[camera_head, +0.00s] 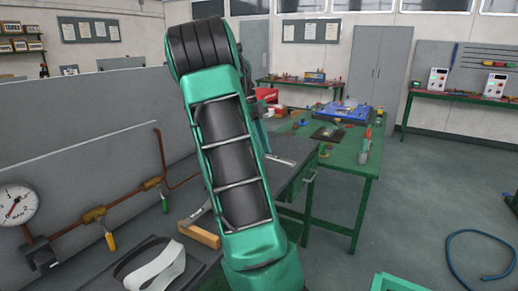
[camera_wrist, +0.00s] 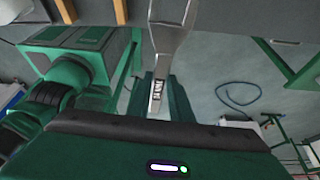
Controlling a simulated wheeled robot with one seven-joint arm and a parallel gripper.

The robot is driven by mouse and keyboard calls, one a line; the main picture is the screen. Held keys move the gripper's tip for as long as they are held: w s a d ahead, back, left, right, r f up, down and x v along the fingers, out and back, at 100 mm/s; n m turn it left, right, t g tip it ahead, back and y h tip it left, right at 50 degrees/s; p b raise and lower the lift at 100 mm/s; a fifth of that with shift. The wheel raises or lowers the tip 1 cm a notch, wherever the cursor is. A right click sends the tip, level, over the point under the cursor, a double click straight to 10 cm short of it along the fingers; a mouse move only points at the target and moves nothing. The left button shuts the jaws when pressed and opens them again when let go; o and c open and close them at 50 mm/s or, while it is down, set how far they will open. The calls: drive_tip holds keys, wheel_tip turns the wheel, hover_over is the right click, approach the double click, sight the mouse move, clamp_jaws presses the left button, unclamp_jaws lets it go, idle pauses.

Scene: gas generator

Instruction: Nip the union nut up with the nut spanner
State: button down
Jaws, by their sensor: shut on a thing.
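The nut spanner (camera_wrist: 170,42) is a flat grey metal tool in the wrist view. It widens toward the top edge, where its far end is cut off. My gripper (camera_wrist: 158,98) is shut on the spanner's handle. In the head view my own green arm fills the middle, and my gripper cannot be made out. A copper pipe run with brass fittings (camera_head: 95,214) stands at the left in the head view. I cannot tell which fitting is the union nut. The spanner is not seen touching any fitting.
A round pressure gauge (camera_head: 16,204) is at the far left. Valve handles hang below the pipe. A green table (camera_head: 345,163) stands behind; the floor at right has a blue hose (camera_head: 450,250).

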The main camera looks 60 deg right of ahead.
drive_tip(key=shift+w+d, duration=0.1)
drive_tip(key=shift+w, duration=3.35)
drive_tip(key=shift+w, duration=0.25)
drive_tip(key=shift+w, duration=1.4)
drive_tip(key=shift+w+a+m+y, duration=0.2)
drive_tip(key=shift+a+m+y, duration=0.4)
drive_tip(key=shift+a+m, duration=0.8)
drive_tip(key=shift+s+d, duration=0.15)
drive_tip(key=shift+d, duration=0.05)
drive_tip(key=shift+n, duration=0.3)
drive_tip(key=shift+s+a, duration=0.25)
drive_tip(key=shift+s, duration=0.6)
drive_tip(key=shift+s+a, duration=0.25)
drive_tip(key=shift+s, duration=0.55)
drive_tip(key=shift+s+a, duration=0.25)
drive_tip(key=shift+s, duration=0.6)
